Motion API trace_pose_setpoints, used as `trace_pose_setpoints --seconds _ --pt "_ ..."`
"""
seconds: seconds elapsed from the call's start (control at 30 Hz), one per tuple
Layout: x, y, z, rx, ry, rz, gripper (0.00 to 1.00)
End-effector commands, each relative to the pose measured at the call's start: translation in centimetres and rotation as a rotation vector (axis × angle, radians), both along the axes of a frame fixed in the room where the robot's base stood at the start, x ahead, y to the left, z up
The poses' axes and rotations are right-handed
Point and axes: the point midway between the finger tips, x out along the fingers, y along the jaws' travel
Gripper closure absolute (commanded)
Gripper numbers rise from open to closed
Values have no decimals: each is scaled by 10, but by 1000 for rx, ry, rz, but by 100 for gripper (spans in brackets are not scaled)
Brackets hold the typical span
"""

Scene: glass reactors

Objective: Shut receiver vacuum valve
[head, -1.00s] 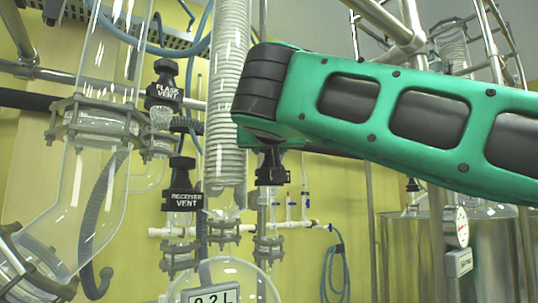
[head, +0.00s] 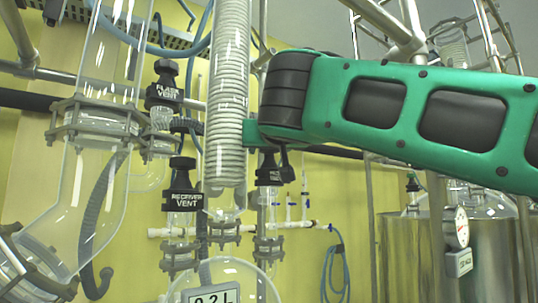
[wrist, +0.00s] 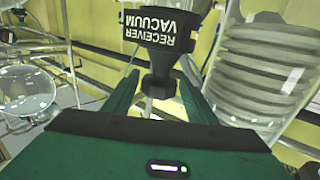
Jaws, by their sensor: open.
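The receiver vacuum valve (wrist: 164,34) is black with a white label, upside down in the wrist view. Its black knob (wrist: 159,88) points toward my palm. In the head view the valve (head: 267,178) sits right of the coiled condenser, partly covered by the end of my arm. My gripper (wrist: 159,80) is open, with one green finger on each side of the knob. I cannot tell whether either finger touches it. In the head view most of the gripper is hidden behind my green arm.
The coiled glass condenser (head: 228,95) stands close to my gripper on the left. The receiver vent valve (head: 184,192) and flask vent valve (head: 164,90) are further left. A round glass receiver (head: 225,275) hangs below. A steel vessel (head: 405,250) stands at the right.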

Motion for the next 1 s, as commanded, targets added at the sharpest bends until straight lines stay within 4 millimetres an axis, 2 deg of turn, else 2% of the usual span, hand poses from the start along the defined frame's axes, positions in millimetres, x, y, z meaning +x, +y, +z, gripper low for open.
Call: trace_pose_setpoints --seconds 1.0 --pt "2 -2 -1 0 3 463 48"
